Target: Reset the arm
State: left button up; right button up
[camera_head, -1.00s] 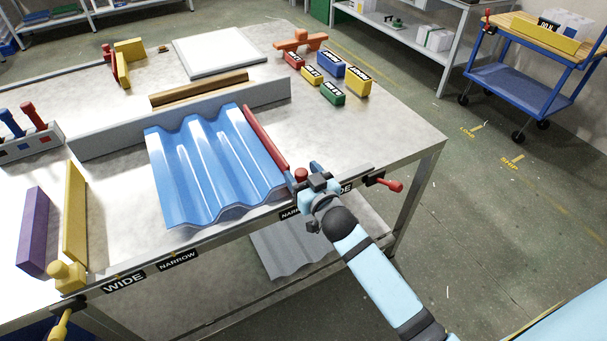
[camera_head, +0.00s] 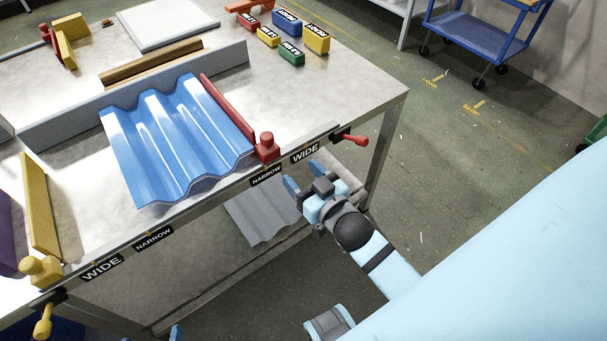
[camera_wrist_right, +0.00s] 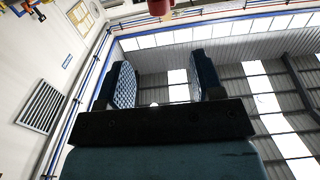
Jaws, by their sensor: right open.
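My right gripper (camera_head: 305,178) is open and empty in the head view, just off the table's front edge, near the black WIDE label (camera_head: 305,152). The blue corrugated sheet (camera_head: 175,140) lies on the table against the grey back rail (camera_head: 60,125). The red guide bar (camera_head: 228,112) with its red knob (camera_head: 267,147) runs along its right side, apart from my gripper. A small blue tip at the bottom edge may be my left gripper; its jaws are hidden.
A yellow guide bar (camera_head: 40,215) stands at left. A red-handled clamp (camera_head: 350,138) juts from the front edge. Several coloured blocks (camera_head: 290,50) sit at the back right. A grey corrugated sheet (camera_head: 262,212) lies below. Floor to the right is open, with a blue cart (camera_head: 475,50) beyond.

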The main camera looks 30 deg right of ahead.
jog(key=shift+f, duration=0.1)
dwell(0.4)
jog(key=s+a+f+n+g+y, duration=0.1)
jog(key=s+a+f+g, duration=0.25)
jog(key=s+f, duration=0.3)
jog(key=s+a+f+n+g+y, duration=0.1)
jog(key=s+a+f+g, duration=0.1)
jog(key=s+f+g, duration=0.4)
pick_arm(q)
notch_tip(320, 180, up, 15)
jog(key=s+a+p, duration=0.1)
jog(key=p, duration=1.9)
jog(key=shift+a+y, duration=0.2)
jog(key=shift+y, duration=0.1)
pick_arm(e)
notch_tip(320, 180, up, 15)
jog(key=d+t, duration=0.1)
jog(key=t, duration=0.1)
jog(key=shift+w+d, duration=0.3)
pick_arm(q)
jog(key=shift+d+r, duration=0.1)
jog(key=shift+r, duration=0.1)
pick_arm(e)
jog(key=shift+r+t, duration=0.1)
jog(key=shift+t, duration=0.15)
